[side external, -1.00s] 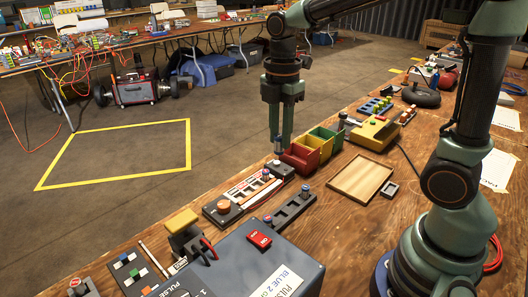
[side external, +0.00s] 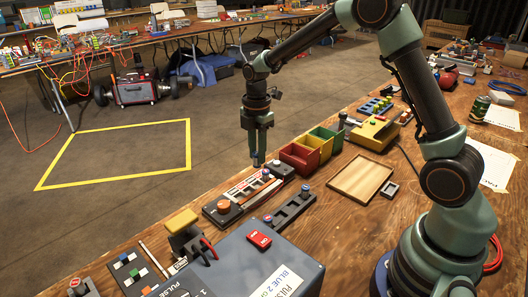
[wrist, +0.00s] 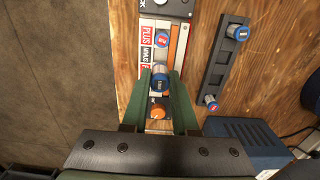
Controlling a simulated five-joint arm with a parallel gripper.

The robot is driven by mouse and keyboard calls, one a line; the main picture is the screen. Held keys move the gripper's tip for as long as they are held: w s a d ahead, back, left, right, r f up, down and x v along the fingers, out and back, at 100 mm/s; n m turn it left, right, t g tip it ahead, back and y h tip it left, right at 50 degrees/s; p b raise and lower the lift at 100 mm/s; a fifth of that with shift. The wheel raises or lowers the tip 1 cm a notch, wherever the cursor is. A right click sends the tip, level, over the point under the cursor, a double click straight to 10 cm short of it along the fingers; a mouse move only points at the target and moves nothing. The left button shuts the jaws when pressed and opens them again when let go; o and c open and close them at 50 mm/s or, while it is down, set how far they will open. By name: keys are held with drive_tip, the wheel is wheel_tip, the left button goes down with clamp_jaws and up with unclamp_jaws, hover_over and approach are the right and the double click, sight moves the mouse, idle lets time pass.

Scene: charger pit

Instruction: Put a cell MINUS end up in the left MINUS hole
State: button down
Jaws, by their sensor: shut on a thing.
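My gripper (side external: 257,150) is shut on a cell with a blue band and a grey end, seen in the wrist view (wrist: 161,78). The cell hangs upright between the fingertips above the charger (side external: 247,188); I see a gap below it only indistinctly. The charger has a white label strip reading PLUS and MINUS (wrist: 147,50) and orange-brown bars. Another cell with a red and blue end (wrist: 162,39) stands in the charger, just beyond the held one. The hole under the held cell is hidden. The marking on the held cell's upper end is too small to read.
A dark rack (side external: 292,211) beside the charger holds two cells, one at each end. An orange knob (wrist: 157,112) sits at the charger's near end. Red, yellow and green bins (side external: 300,156) stand behind. A blue-grey box (side external: 245,262) is in front.

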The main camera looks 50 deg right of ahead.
sight(258, 166)
drive_tip(key=shift+f, duration=3.55)
drive_tip(key=shift+f, duration=0.3)
drive_tip(key=c, duration=0.6)
unclamp_jaws()
drive_tip(key=shift+r, duration=3.5)
drive_tip(key=shift+r, duration=0.1)
